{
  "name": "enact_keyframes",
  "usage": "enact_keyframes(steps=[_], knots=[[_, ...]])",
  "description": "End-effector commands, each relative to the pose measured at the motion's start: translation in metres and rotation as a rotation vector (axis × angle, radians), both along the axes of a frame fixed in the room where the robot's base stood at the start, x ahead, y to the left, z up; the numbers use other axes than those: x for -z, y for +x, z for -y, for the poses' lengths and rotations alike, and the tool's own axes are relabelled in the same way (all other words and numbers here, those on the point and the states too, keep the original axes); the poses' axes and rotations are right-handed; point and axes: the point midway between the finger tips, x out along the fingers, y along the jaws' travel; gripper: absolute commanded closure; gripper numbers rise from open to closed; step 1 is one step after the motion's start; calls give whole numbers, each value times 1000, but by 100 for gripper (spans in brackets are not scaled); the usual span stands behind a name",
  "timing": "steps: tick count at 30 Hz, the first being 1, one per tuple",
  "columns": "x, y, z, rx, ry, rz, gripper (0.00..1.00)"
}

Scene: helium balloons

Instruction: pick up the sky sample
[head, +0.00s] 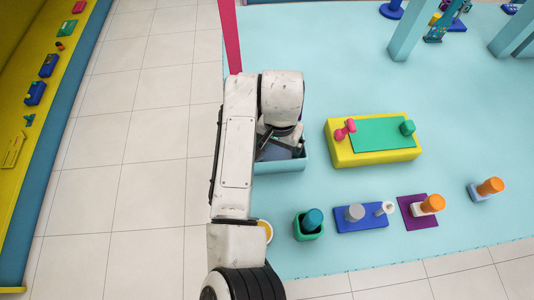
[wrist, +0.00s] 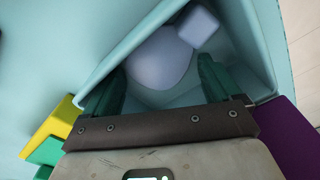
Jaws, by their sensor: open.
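In the wrist view, a smooth pale blue-lavender rounded body (wrist: 160,55) lies inside a light teal open bin (wrist: 118,60). A small block of the same colour (wrist: 198,26) touches its upper right; I take the two together as the sky sample, though no label shows. My gripper (wrist: 163,82) is open, its dark green fingers pointing into the bin at the left and right of the rounded body. I cannot tell whether they touch it. In the head view, my gripper (head: 281,142) is over the bin (head: 290,166), partly hidden by my arm.
A yellow block with a green top (head: 372,158) stands right of the bin. A green cup (head: 308,226), a blue tray (head: 362,219) and a purple mat (head: 418,222) lie nearer. A pink post (head: 231,38) rises behind my arm.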

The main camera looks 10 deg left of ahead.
Motion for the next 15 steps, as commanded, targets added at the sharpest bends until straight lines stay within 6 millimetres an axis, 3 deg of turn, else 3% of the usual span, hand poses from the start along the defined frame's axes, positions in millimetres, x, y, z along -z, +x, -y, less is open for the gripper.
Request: enact_keyframes(steps=[8, 15], knots=[[3, 0, 0, 1, 1, 1, 10], [3, 0, 0, 1, 0, 1, 33]])
